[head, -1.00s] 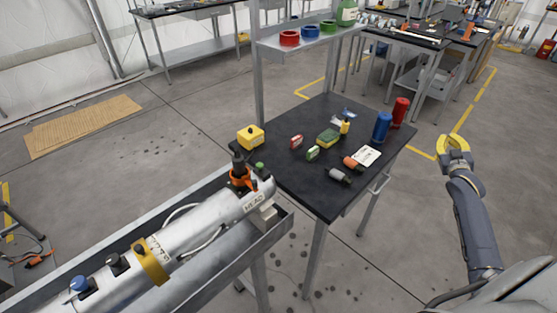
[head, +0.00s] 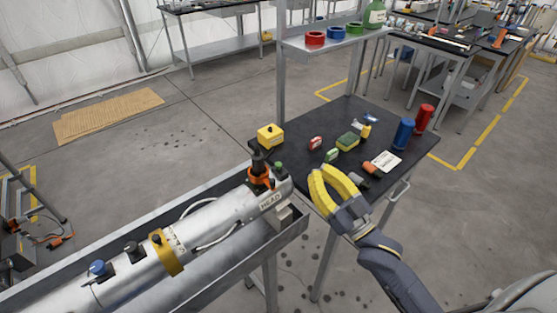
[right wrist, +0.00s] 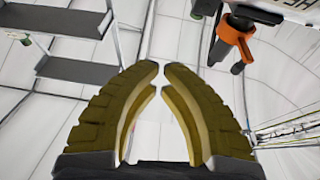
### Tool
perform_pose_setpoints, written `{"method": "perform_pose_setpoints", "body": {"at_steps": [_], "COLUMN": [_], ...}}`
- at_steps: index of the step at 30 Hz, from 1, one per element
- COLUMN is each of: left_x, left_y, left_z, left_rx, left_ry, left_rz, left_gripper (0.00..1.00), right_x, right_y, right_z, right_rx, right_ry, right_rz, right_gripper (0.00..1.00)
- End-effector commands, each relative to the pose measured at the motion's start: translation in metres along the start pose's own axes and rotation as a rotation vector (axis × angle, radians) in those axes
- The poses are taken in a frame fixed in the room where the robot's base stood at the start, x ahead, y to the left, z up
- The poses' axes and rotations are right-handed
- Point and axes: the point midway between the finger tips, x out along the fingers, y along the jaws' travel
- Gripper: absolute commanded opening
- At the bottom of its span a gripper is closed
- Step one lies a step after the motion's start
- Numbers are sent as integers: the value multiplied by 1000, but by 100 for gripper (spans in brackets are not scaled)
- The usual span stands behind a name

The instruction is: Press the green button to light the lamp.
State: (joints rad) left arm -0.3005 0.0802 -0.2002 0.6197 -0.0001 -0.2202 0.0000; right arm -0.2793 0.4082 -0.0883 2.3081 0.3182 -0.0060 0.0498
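A small green button (head: 279,166) stands on top of the metal tube's end, close to the black and orange fitting (head: 260,172) and the HEAD label. I cannot tell which thing is the lamp. My right gripper (head: 322,168) has yellow fingers and is right of the green button, apart from it, over the table's near left part. In the right wrist view its fingertips (right wrist: 161,69) nearly meet, with a thin gap and nothing between them. An orange and black fitting (right wrist: 235,40) shows at the upper right there. My left gripper is not in view.
The dark table (head: 300,130) carries a yellow box (head: 270,134), a sponge (head: 348,141), a blue cylinder (head: 403,133), a red cylinder (head: 423,118) and a white card (head: 386,161). A shelf with tape rolls (head: 315,38) rises behind. The metal trough (head: 235,250) runs along the left.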

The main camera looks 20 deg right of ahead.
Motion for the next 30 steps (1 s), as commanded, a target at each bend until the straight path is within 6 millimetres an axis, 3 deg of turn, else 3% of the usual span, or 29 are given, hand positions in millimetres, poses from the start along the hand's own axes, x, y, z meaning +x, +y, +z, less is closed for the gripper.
{"method": "perform_pose_setpoints", "body": {"at_steps": [3,7,20,30], "left_x": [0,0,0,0], "left_y": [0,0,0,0], "left_z": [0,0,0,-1], "left_rx": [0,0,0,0], "left_ry": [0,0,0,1], "left_rz": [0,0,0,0], "left_gripper": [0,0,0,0], "right_x": [-3,-4,-3,32], "right_y": [-23,-34,-35,-35], "right_z": [-5,-8,-9,-10], "right_rx": [49,71,73,72], "right_ry": [15,23,24,27], "right_rz": [-24,-35,-37,-36], "right_gripper": [0,0,0,0]}}
